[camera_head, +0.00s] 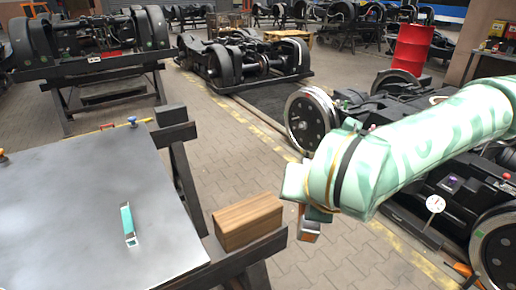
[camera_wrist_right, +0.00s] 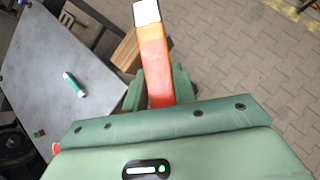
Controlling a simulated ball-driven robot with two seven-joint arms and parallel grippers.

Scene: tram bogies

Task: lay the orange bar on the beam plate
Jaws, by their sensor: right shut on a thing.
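My right gripper (camera_wrist_right: 158,88) is shut on the orange bar (camera_wrist_right: 154,58), which sticks out past the fingers and has a white end. In the head view, the right gripper (camera_head: 320,213) is mostly hidden behind my green-sleeved wrist, with a short piece of the bar (camera_head: 309,229) showing below. The bar is over the paved floor, right of the wooden block. A large grey plate (camera_head: 80,215) lies on a dark trestle at left; I cannot tell whether it is the beam plate. It also shows in the wrist view (camera_wrist_right: 60,50). My left gripper is not in view.
A teal and white tool (camera_head: 128,224) lies on the grey plate. A wooden block (camera_head: 247,221) stands beside the plate on the trestle. A black bogie (camera_head: 400,120) with wheels is behind my right arm. A red drum (camera_head: 411,48) stands farther back. Paved floor lies between.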

